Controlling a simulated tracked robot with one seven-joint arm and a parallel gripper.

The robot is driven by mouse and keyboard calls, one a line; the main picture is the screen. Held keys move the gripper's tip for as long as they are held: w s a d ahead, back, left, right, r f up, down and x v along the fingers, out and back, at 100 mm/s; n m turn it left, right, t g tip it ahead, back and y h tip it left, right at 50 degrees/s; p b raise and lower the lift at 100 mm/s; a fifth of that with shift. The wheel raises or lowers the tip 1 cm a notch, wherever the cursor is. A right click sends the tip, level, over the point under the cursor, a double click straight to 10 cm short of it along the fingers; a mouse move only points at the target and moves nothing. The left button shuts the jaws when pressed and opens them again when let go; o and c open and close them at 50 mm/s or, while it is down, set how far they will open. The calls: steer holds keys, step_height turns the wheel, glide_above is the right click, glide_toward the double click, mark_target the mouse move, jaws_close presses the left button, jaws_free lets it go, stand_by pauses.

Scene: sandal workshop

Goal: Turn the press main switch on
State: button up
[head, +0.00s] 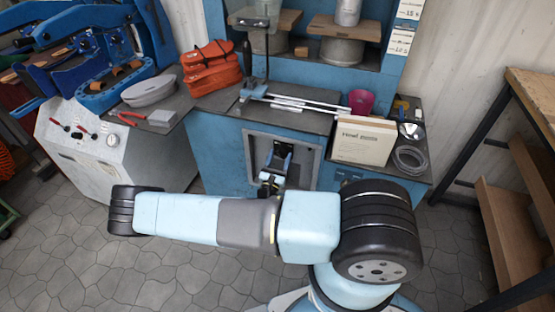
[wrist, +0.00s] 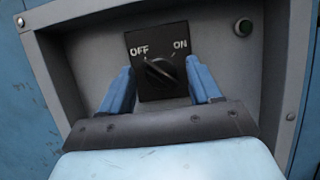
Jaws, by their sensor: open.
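The press main switch (wrist: 161,72) is a black rotary knob on a square black plate marked OFF at left and ON at right. Its grip looks slanted with its upper end toward OFF, though the dark knob makes this hard to read. My gripper (wrist: 160,78) is open, with one blue finger on the left and one on the right of the knob. I cannot tell whether either finger touches it. In the head view my gripper (head: 281,158) reaches into the recess of the blue press cabinet (head: 214,150), and the knob is hidden there.
The switch sits in a grey recessed panel (wrist: 85,55) with raised side walls close to my gripper.

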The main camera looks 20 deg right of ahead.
steer(key=shift+c, duration=0.4)
steer(key=c, duration=0.9)
steer(key=shift+a, duration=0.25)
steer(key=shift+c, duration=0.2)
steer(key=shift+d+r, duration=0.1)
steer(key=shift+d, duration=0.05)
steer(key=shift+m, duration=0.4)
